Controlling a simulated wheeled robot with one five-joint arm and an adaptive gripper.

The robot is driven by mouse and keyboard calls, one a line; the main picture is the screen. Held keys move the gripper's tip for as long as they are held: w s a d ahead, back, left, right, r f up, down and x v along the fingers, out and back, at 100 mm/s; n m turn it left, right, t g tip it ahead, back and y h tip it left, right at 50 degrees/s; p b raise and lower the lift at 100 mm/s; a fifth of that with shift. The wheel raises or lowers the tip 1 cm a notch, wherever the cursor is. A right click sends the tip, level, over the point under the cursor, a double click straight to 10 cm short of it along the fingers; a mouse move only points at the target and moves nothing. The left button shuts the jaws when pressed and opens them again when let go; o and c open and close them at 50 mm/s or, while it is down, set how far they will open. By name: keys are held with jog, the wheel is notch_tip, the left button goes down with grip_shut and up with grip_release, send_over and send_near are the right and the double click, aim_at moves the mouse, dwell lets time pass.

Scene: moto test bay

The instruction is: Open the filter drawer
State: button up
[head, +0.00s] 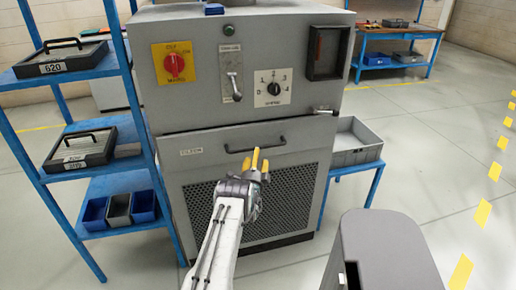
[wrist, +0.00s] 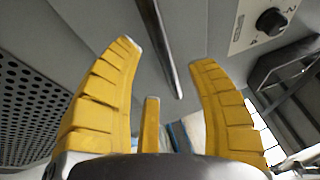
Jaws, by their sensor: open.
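The filter drawer (head: 215,168) is the labelled grey front panel in the middle of the cabinet, above a mesh grille, and it looks shut. Its dark bar handle (head: 235,150) runs across the panel's upper part. My gripper (head: 260,160) has yellow fingers and is open in front of the drawer, at or just below the handle's middle. In the wrist view my gripper (wrist: 165,55) has its fingers spread, and the handle (wrist: 160,45) runs between and beyond the tips. Nothing is held. I cannot tell whether a finger touches the handle.
The cabinet's upper panel carries a red knob (head: 175,64), a lever (head: 234,86) and a dial (head: 273,88). A blue shelf (head: 60,72) with filter trays stands at left. A grey bin (head: 350,153) sits on a blue stand at right.

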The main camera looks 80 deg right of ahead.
jog(key=shift+d+r+b, duration=0.25)
jog(key=shift+d, duration=1.05)
jog(key=shift+d+r+b, duration=0.25)
jog(key=shift+d, duration=1)
grip_shut()
